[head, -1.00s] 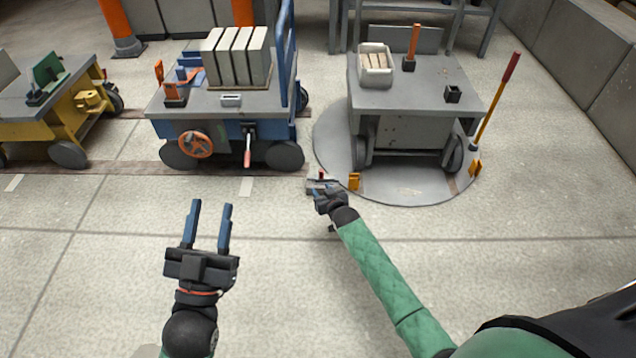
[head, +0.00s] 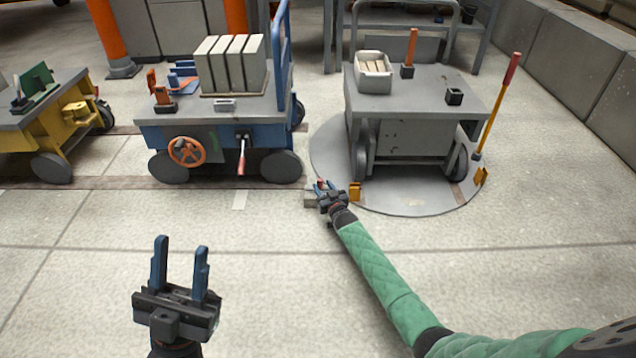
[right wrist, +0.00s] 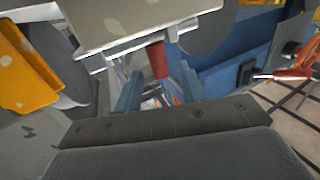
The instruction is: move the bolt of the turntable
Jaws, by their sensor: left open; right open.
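The turntable (head: 410,203) is a round grey plate in the floor at the right, with a grey cart on it. The bolt, with a small red handle (head: 320,183), is at the turntable's left edge on a grey block (head: 310,199). My right gripper (head: 327,186) is open at the bolt and hides part of it. In the right wrist view the red handle (right wrist: 157,60) shows between and beyond the two blue fingers; I cannot tell whether they touch it. My left gripper (head: 180,243) is open and empty above the floor at lower left.
The grey cart (head: 405,135) carries a bin of blocks (head: 374,75). A blue cart (head: 215,140) with pale slabs stands left of the turntable, and a yellow cart (head: 60,130) further left. A yellow stop (head: 355,191) is close right of my right gripper. The front floor is clear.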

